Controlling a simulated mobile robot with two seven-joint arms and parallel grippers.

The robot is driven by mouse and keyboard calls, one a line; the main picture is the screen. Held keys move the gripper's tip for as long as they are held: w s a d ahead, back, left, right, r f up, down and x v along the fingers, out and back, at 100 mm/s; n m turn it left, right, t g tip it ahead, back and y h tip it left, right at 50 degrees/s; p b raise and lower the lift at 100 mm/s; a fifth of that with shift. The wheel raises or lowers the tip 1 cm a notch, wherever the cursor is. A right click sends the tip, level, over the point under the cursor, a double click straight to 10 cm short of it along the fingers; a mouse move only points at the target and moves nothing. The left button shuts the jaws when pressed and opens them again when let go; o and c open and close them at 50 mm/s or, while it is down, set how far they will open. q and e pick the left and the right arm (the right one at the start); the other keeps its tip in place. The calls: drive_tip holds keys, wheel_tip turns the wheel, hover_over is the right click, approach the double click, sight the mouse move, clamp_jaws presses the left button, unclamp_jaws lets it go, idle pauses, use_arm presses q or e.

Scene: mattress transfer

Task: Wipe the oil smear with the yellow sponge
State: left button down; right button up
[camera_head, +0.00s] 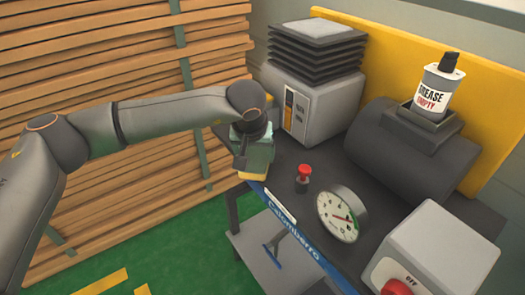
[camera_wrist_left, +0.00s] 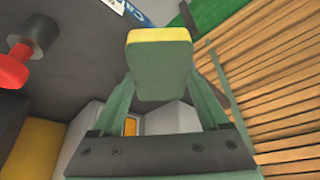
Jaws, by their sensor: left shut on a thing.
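My left gripper (camera_head: 254,160) reaches in from the left and points down at the left front corner of the dark workbench (camera_head: 283,157). It is shut on the sponge (camera_head: 252,176), whose yellow layer shows below the gripper. In the left wrist view the sponge (camera_wrist_left: 160,68) sits between the two fingers, with a green body and a thin yellow layer at its far end. I cannot tell whether the sponge touches the bench top. I cannot make out an oil smear in either view. My right gripper is out of view.
A red knob (camera_head: 304,173) and a round gauge (camera_head: 341,214) stand near the bench's front edge. Behind are a grey machine with black bellows (camera_head: 315,60), a dark cylinder (camera_head: 405,150) and a grease can (camera_head: 439,87). A wooden slat wall (camera_head: 100,60) is at left.

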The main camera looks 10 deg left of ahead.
use_arm(q)
drive_tip(key=shift+s+a+f, duration=0.2)
drive_tip(key=shift+s+a, duration=0.1)
drive_tip(key=shift+r+p, duration=1.7)
drive_tip(key=shift+r, duration=1.45)
drive_tip(key=shift+r+p, duration=1.1)
drive_tip(key=shift+r, duration=0.4)
